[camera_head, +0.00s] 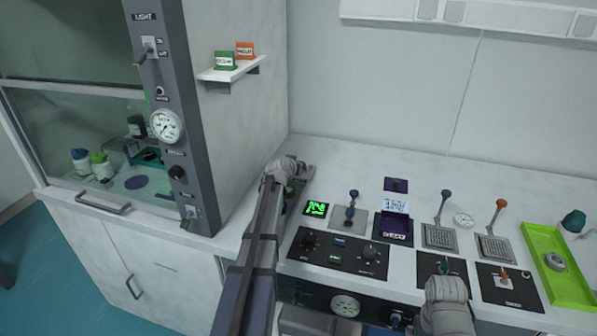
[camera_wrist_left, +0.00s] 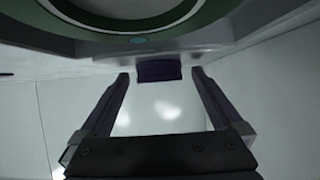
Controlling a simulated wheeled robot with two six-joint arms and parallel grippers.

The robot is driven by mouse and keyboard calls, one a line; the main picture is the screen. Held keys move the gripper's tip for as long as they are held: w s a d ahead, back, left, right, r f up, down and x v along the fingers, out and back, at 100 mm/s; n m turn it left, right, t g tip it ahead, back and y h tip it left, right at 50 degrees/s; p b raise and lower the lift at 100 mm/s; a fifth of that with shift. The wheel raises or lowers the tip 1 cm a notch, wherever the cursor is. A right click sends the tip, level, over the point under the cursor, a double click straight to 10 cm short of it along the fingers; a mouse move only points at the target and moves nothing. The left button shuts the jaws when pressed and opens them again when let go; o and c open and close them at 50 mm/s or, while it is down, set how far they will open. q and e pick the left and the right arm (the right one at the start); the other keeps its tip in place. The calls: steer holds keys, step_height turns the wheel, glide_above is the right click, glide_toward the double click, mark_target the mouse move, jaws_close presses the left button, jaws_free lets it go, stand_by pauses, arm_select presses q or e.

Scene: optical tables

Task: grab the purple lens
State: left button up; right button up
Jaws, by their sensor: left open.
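In the left wrist view a small dark purple piece (camera_wrist_left: 158,71) shows between and just beyond my fingertips, below a large green-rimmed round part (camera_wrist_left: 140,40). It may be the purple lens, but its full shape is hidden. My left gripper (camera_wrist_left: 161,76) is open, with one finger on each side of the piece and no clear contact. In the head view my left arm reaches to the counter beside the cabinet; its wrist (camera_head: 285,168) hides the fingers and whatever is there. My right arm's end (camera_head: 447,303) is over the front panels, its fingers not discernible.
The cabinet (camera_head: 240,130) stands close to the left of my left wrist. More levers and a green tray (camera_head: 548,250) stand farther right.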

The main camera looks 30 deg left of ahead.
arm_select(q)
steer(key=shift+r, duration=0.1)
steer(key=shift+c, duration=0.4)
steer(key=c, duration=1.4)
